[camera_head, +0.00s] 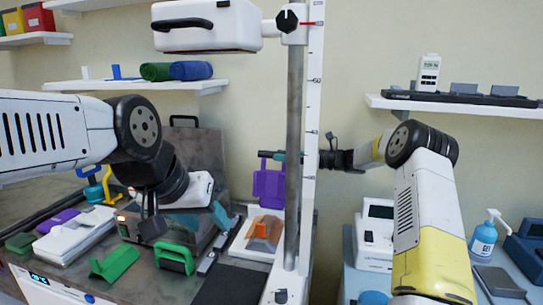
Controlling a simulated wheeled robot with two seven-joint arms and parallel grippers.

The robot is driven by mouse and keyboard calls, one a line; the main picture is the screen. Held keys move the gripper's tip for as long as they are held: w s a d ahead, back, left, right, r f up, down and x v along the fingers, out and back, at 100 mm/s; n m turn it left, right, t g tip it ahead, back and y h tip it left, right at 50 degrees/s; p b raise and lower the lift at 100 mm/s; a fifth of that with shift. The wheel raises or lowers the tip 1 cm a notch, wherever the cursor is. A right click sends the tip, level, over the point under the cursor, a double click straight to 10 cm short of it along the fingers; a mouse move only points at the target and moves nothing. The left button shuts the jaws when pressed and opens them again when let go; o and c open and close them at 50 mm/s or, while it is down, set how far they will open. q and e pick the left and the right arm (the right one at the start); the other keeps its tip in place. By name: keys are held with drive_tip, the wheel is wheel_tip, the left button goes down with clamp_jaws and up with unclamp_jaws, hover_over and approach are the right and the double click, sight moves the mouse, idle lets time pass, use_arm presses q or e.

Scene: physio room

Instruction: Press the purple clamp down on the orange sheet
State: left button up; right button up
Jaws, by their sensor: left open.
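The purple clamp (269,187) is a flat upright plate left of the tall pole, with a dark teal bar (282,156) by its top edge. The orange sheet (265,231) lies below it on a white board (240,243) on the bench. The clamp appears raised above the sheet. My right gripper (328,158) is right of the pole, level with the teal bar. The pole hides the space between them, so I cannot tell whether it grips anything. My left gripper (150,224) points down over the bench, left of the sheet, open.
The pole (296,130) with a ruler scale stands before the clamp. Green blocks (114,263), a green-handled tool (175,259) and a white device (75,236) lie on the bench. A dark mat (230,284) is at the front. A side table at right holds a blue bottle (484,240).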

sight(269, 154)
drive_tip(key=shift+w+a, duration=0.2)
drive_tip(key=shift+a, duration=0.7)
drive_tip(key=shift+w+a, duration=0.15)
drive_tip(key=shift+a, duration=0.75)
drive_tip(key=shift+w+a, duration=0.2)
drive_tip(key=shift+a, duration=0.7)
clamp_jaws()
drive_tip(key=shift+d+r, duration=0.1)
